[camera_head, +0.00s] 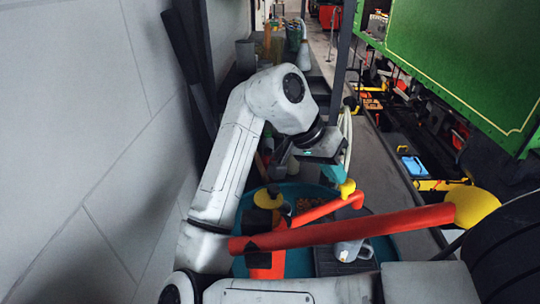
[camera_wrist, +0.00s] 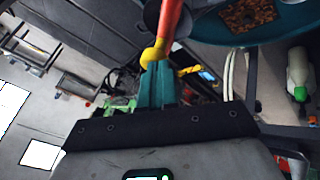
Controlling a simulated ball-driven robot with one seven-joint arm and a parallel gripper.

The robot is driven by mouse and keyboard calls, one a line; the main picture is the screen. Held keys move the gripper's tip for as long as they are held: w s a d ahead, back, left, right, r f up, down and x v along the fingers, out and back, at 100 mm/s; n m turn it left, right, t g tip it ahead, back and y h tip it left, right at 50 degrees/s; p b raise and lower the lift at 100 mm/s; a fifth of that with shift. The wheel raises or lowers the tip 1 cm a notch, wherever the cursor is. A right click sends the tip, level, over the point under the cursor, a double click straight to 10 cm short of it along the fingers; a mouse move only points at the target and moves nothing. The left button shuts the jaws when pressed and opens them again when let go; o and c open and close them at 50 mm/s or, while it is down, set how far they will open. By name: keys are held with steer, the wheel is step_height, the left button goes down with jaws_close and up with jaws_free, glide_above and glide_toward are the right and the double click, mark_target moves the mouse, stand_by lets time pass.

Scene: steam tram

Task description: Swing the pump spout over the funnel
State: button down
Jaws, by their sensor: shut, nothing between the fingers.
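A red-orange pump (camera_head: 265,262) with a yellow cap (camera_head: 268,198) stands in the lower middle of the head view. A shorter red tube (camera_head: 315,212) with a yellow end (camera_head: 347,188) and a longer red bar (camera_head: 350,230) with a large yellow end (camera_head: 476,207) extend right; I cannot tell surely which is the spout. My gripper (camera_head: 333,174) has its teal fingers shut and empty, close beside the shorter tube's yellow end. In the wrist view, the fingertips (camera_wrist: 157,68) meet the yellow end (camera_wrist: 152,54) in the picture; contact is unclear. I cannot clearly identify the funnel.
A teal basin (camera_head: 384,248) with brown bits lies under the tubes. A grey mug-like vessel (camera_head: 350,250) stands on a dark tray. A dark post (camera_head: 345,50) rises behind my arm. A pale wall (camera_head: 80,130) is close on the left; the green tram (camera_head: 470,60) is on the right.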

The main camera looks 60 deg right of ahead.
steer(key=p+v, duration=0.4)
steer(key=v, duration=0.6)
steer(key=shift+w+r+p, duration=0.25)
steer(key=shift+r+p, duration=0.05)
steer(key=shift+p, duration=0.05)
steer(key=shift+s+a, duration=0.1)
steer(key=shift+a, duration=0.05)
stand_by(0.3)
